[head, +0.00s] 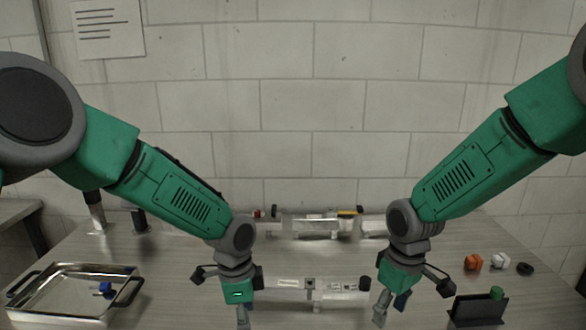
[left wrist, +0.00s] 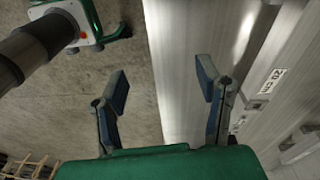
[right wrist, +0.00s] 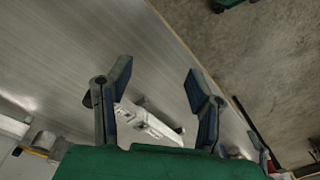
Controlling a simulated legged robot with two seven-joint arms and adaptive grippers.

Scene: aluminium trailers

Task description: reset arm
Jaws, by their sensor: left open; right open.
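My left arm comes in from the left and my right arm from the right in the head view, both green and grey, bent down over the table. My left gripper (head: 243,316) hangs over the table's front part, its tips near the lower picture edge. In the left wrist view its two fingers (left wrist: 163,84) are spread with nothing between them. My right gripper (head: 390,305) points down to the right of the middle. In the right wrist view its fingers (right wrist: 158,84) are apart and hold nothing, with a pale fixture (right wrist: 150,122) visible beyond them.
A metal tray (head: 30,298) with black handles and a small blue item (head: 106,288) stands at the left. A long pale fixture (head: 318,226) lies at the back middle. Orange (head: 473,262), white (head: 500,261) and black (head: 525,268) pieces and a dark holder (head: 476,309) are at the right.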

